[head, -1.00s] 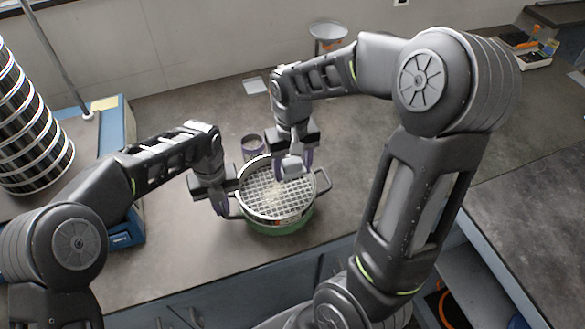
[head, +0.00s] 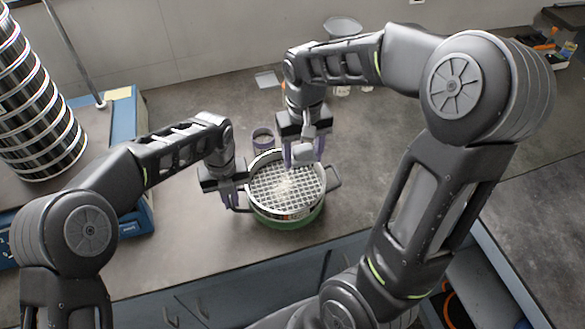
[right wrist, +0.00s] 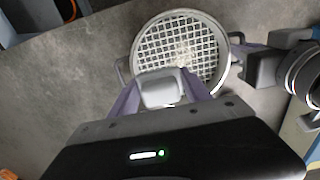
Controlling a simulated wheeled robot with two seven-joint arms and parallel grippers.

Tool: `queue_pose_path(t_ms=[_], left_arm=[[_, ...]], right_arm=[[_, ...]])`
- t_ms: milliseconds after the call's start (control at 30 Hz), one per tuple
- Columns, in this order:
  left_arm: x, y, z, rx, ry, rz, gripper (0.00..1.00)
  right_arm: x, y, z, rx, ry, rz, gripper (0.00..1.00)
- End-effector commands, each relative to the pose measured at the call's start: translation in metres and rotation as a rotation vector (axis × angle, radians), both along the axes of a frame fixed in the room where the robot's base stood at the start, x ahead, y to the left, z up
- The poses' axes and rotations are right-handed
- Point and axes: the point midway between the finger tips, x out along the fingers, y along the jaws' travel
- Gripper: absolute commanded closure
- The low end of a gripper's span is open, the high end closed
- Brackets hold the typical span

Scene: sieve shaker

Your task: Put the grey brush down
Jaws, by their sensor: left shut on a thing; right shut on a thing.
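The grey brush (head: 304,152) is held in my right gripper (head: 303,158), which is shut on it above the far right part of the sieve's mesh. In the right wrist view the brush (right wrist: 160,88) sits between the two purple fingers and overlaps the sieve's near rim. The round sieve (head: 285,188), with a pale mesh and some light powder on it, sits on a green-sided base (head: 290,222) with side handles. My left gripper (head: 236,196) is shut on the left handle of this stack. The brush's lower end is partly hidden by the fingers.
A small jar (head: 263,139) stands just behind the sieve. A metal bowl (head: 342,27) is at the back. A tall sieve stack (head: 35,110) stands on a blue machine at left. The counter (head: 385,150) right of the sieve is clear.

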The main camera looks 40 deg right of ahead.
Motion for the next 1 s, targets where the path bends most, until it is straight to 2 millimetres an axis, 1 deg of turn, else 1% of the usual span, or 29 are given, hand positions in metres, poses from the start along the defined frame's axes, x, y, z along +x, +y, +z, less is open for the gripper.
queue_pose_path(t_ms=[433, 567, 667, 767, 900, 1000], left_arm=[[0.0, 0.0, 0.0, 0.0, 0.0, 0.0, 1.0], [0.0, 0.0, 0.0, 0.0, 0.0, 0.0, 1.0], [0.0, 0.0, 0.0, 0.0, 0.0, 0.0, 1.0], [0.0, 0.0, 0.0, 0.0, 0.0, 0.0, 1.0], [0.0, 0.0, 0.0, 0.0, -0.001, 0.0, 1.0], [0.0, 0.0, 0.0, -0.001, -0.001, 0.0, 1.0]], right_arm=[[0.0, 0.0, 0.0, 0.0, 0.0, 0.0, 0.77], [0.006, -0.005, -0.001, -0.001, 0.001, -0.002, 0.77], [0.02, -0.017, -0.005, -0.002, 0.004, -0.003, 0.77], [0.04, -0.036, -0.012, -0.001, 0.006, -0.001, 0.77], [0.07, -0.065, -0.026, -0.002, 0.007, 0.008, 0.77], [0.086, -0.082, -0.035, 0.0, 0.004, 0.015, 0.77]])
